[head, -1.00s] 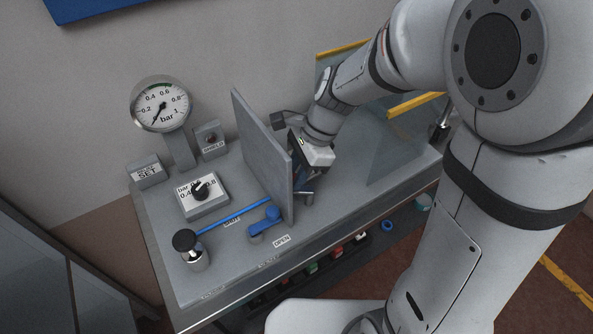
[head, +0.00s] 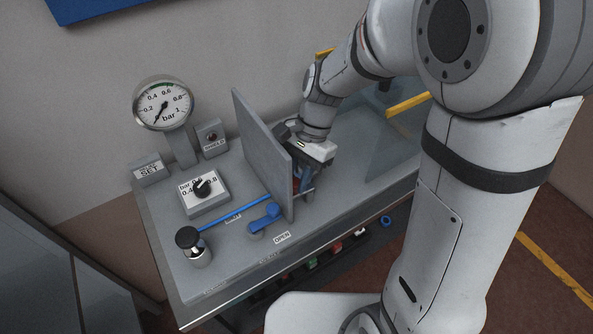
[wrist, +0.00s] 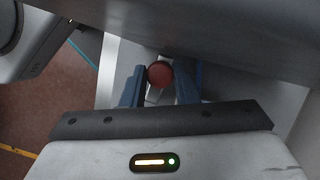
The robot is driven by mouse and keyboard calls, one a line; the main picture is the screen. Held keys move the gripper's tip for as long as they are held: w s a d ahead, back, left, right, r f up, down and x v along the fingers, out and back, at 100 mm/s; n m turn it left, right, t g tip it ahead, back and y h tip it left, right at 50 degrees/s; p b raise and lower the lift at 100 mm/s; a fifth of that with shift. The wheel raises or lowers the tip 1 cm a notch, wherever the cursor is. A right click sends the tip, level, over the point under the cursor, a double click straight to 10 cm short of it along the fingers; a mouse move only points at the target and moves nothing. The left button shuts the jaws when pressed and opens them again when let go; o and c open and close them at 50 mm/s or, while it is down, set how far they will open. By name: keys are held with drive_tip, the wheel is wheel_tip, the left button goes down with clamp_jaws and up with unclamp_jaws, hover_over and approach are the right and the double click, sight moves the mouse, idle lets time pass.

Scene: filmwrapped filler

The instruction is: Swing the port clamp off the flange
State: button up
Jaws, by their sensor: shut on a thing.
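My gripper (head: 303,182) is at the right side of an upright grey panel on the bench, which partly hides its fingers in the head view. In the wrist view its two blue fingers (wrist: 160,88) are shut on a light handle with a round dark-red end (wrist: 160,73), which shows between them. This handle looks like part of the port clamp. A short metal piece (head: 309,195) shows just below the fingers in the head view. The flange and the rest of the clamp are hidden behind the panel and my gripper, so the clamp's position cannot be told.
The grey upright panel (head: 262,150) stands close on the left. Left of it are a gauge (head: 163,105), a dial box (head: 204,190), a black-topped knob (head: 188,240), a blue rod (head: 235,209) and a blue lever (head: 265,219). A clear sheet (head: 372,140) stands at right.

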drive_tip(key=shift+s+n, duration=0.15)
drive_tip(key=shift+n, duration=0.35)
drive_tip(key=shift+d, duration=0.1)
drive_tip(key=o, duration=1)
drive_tip(key=shift+c, duration=0.2)
